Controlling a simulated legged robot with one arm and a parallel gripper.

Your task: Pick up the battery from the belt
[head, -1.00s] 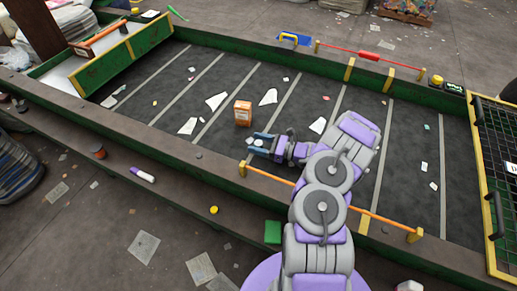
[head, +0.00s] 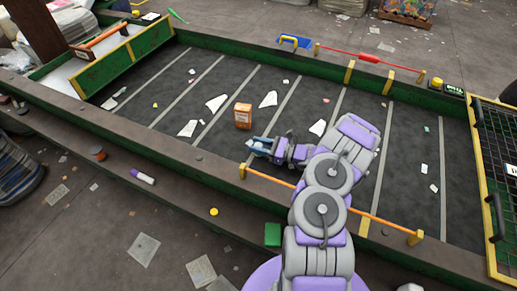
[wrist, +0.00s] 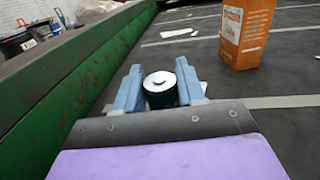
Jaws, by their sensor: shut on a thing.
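The battery (wrist: 160,89) is a short dark cylinder with a pale silver top. In the wrist view it stands upright between the two blue fingers of my gripper (wrist: 160,85), which are shut on it. In the head view my gripper (head: 260,146) is low over the near side of the dark belt (head: 320,172). The battery is too small there to make out clearly. I cannot tell whether its base touches the belt.
An orange and white box (head: 243,115) stands on the belt just beyond my gripper, and also shows in the wrist view (wrist: 245,32). The green side wall (wrist: 75,75) runs close on the left. White scraps lie on the belt. An orange bar (head: 330,205) spans the near edge.

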